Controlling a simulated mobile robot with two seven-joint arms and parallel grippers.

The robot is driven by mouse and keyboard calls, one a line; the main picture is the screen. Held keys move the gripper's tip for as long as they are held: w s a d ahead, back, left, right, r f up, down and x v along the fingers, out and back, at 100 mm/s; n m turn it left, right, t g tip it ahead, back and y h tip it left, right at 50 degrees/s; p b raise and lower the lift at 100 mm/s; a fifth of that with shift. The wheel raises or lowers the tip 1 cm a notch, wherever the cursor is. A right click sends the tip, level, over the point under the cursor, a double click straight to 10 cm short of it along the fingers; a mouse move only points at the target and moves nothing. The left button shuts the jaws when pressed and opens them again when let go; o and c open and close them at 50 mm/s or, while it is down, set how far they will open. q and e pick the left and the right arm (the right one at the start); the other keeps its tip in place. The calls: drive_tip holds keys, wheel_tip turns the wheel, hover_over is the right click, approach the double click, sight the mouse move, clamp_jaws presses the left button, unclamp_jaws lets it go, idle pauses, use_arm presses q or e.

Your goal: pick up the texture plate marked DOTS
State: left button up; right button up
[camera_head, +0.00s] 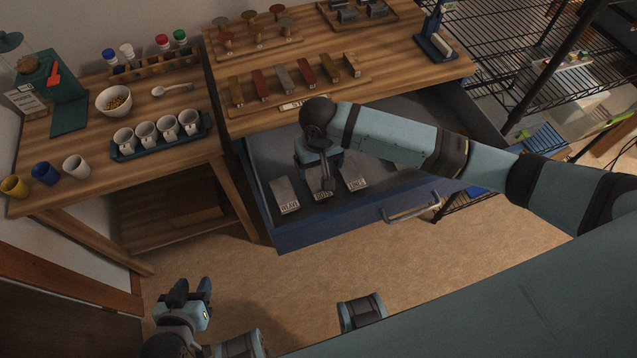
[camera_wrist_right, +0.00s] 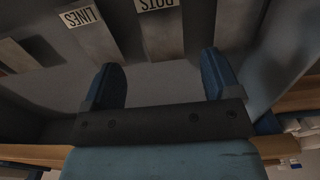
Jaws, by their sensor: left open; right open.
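The DOTS plate (camera_head: 324,194) is the middle one in the head view, partly hidden by my right gripper (camera_head: 320,166). In the right wrist view the DOTS plate (camera_wrist_right: 162,35) lies ahead between the open, empty fingers of my right gripper (camera_wrist_right: 163,75). I cannot tell whether the fingers touch it. The LINES plate (camera_wrist_right: 91,35) is beside it, and is the right-hand one in the head view (camera_head: 352,180). My left gripper (camera_head: 190,290) is open and empty, low over the floor at bottom left.
The blue drawer (camera_head: 330,222) has a metal handle (camera_head: 411,208) in front. A third plate (camera_head: 285,194) lies left of the DOTS plate. The wooden worktop (camera_head: 400,75) above holds a rack of coloured bars (camera_head: 300,85). A side table (camera_head: 75,160) with cups stands at left.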

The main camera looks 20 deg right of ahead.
sight(317, 180)
drive_tip(key=shift+w+a+f+b, duration=0.1)
drive_tip(key=shift+f+b, duration=0.1)
drive_tip(key=shift+f, duration=1.15)
drive_tip(key=shift+w+a+f+b, duration=0.1)
drive_tip(key=shift+f+b, duration=0.1)
drive_tip(key=shift+f, duration=1.15)
drive_tip(key=c, duration=1)
drive_tip(key=shift+r, duration=0.1)
drive_tip(key=shift+c, duration=0.2)
